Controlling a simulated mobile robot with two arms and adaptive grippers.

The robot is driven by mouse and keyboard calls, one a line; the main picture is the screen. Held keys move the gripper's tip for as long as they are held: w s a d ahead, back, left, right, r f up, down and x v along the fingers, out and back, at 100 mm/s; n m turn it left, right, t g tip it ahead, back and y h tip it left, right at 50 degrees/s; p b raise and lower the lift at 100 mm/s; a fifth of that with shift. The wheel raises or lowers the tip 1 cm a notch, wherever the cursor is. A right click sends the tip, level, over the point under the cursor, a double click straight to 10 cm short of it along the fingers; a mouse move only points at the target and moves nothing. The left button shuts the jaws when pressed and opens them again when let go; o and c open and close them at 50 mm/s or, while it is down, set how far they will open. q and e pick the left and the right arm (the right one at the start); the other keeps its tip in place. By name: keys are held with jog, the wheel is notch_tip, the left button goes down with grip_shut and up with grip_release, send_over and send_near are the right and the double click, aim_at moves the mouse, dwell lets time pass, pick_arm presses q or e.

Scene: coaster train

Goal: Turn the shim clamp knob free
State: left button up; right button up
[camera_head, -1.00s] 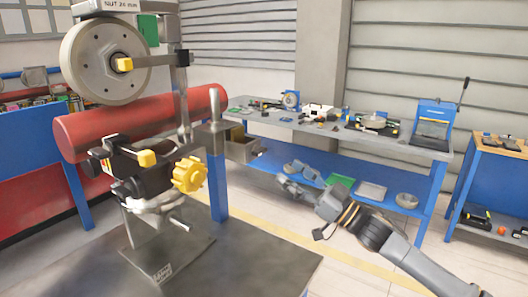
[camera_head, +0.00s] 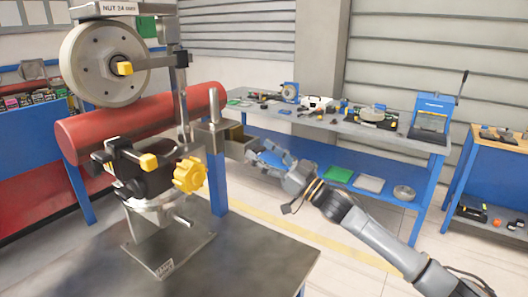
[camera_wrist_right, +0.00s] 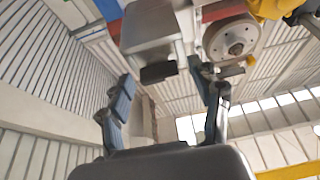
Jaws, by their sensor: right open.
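The yellow lobed shim clamp knob (camera_head: 190,175) is on the right side of the black clamp body (camera_head: 145,180) on the metal stand. A yellow piece, probably this knob, shows at the top right of the right wrist view (camera_wrist_right: 270,8). My right gripper (camera_head: 268,158) is to the right of the knob, clearly apart from it. Its two blue-padded fingers are spread with nothing held between them, as the wrist view also shows (camera_wrist_right: 166,100). My left gripper is out of view.
A large grey wheel (camera_head: 105,65) hangs above a red cylinder (camera_head: 140,122) behind the clamp. A tool bench (camera_head: 320,124) is behind.

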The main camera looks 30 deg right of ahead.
jog(key=shift+c, duration=0.4)
jog(key=c, duration=1.1)
jog(key=shift+o, duration=0.2)
